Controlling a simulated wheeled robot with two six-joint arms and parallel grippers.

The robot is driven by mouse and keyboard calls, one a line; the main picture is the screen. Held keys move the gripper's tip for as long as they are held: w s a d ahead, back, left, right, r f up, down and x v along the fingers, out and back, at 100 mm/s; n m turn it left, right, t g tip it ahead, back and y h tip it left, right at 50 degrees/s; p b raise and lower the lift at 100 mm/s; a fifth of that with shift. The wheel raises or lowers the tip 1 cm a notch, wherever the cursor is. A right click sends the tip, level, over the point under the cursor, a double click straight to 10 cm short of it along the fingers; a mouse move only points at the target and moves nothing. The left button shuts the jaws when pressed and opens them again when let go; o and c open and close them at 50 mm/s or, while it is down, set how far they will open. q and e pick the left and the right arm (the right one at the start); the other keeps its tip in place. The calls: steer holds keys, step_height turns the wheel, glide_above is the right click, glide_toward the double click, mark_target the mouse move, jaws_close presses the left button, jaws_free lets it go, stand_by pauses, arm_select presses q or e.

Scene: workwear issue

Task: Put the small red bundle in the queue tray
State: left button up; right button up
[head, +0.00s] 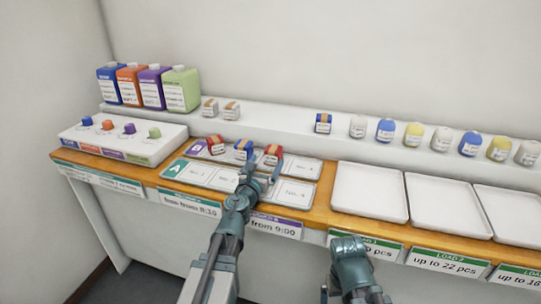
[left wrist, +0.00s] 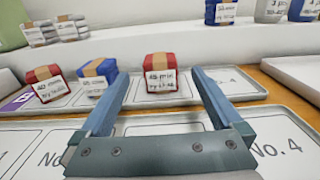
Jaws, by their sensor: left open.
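Two red bundles with tan bands and white labels sit on the numbered trays. One red bundle (head: 272,154) is just beyond my left gripper (head: 261,176); in the left wrist view this bundle (left wrist: 160,77) shows between the fingertips. The other red bundle (head: 215,144) is further left, and also shows at the left wrist view's left (left wrist: 46,84). My left gripper is open and empty, above the front tray A (head: 173,170). The back tray B (head: 314,166) carries the bundles. My right gripper (head: 348,246) is low at the front; its jaws are unclear.
A blue bundle (head: 243,148) stands between the red ones. White empty trays (head: 369,192) lie to the right. A raised ledge behind holds white bundles (head: 231,110), a blue bundle (head: 323,123) and several jars. Large coloured bottles (head: 182,90) stand at the back left.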

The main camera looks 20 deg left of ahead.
mark_target(271, 154)
arm_select(q)
steer(key=s, duration=0.3)
steer(key=shift+s, duration=0.25)
steer(key=shift+w, duration=0.15)
steer(key=w, duration=1.1)
steer(key=shift+w+d, duration=0.15)
steer(key=shift+w, duration=0.25)
steer(key=shift+w+f, duration=0.1)
steer(key=shift+f, duration=0.05)
